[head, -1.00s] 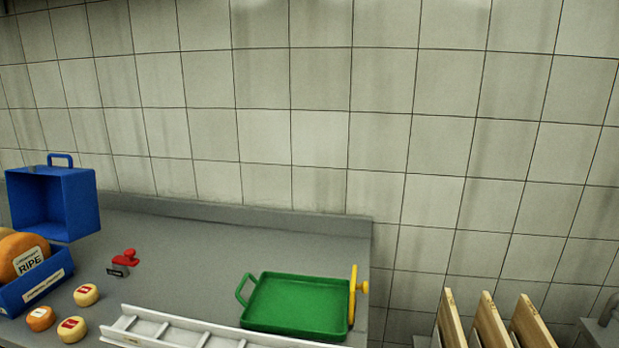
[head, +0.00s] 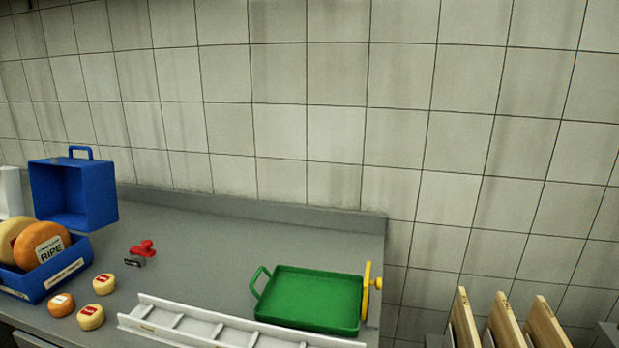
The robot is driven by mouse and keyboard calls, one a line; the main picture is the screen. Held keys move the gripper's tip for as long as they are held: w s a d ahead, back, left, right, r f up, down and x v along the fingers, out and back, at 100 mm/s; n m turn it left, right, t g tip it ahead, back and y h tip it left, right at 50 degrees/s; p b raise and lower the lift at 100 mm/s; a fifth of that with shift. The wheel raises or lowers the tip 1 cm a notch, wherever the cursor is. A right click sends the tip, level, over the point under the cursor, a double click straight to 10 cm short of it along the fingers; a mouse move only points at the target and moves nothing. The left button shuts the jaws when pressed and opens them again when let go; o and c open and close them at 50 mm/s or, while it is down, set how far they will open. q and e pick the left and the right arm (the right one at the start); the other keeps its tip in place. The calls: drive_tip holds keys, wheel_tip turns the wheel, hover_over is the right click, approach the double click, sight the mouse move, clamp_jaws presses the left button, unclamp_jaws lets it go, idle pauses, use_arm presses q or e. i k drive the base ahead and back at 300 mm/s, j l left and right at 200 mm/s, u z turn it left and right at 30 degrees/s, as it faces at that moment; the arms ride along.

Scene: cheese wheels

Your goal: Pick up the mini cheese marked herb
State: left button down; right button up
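Three mini cheeses sit on the grey counter at the lower left of the head view. One is an orange mini cheese (head: 61,306) with a pale label. Beside it are a pale yellow mini cheese with a red label (head: 103,285) and another pale yellow mini cheese with a red label (head: 90,318). The label words are too small to read, so I cannot tell which is marked herb. Neither of my grippers is in view.
A blue crate (head: 40,287) holds large cheese wheels, one labelled RIPE (head: 46,240). Behind stands an open blue box (head: 98,196). A red-handled tool (head: 143,248), white divided rack (head: 190,330), green tray (head: 305,322) and yellow-handled item (head: 367,290) share the counter (head: 215,245). Wooden boards (head: 503,322) stand right.

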sight(104, 284)
drive_tip(key=u, duration=1.3)
drive_tip(key=i+j+u, duration=0.1)
drive_tip(key=i+u, duration=0.15)
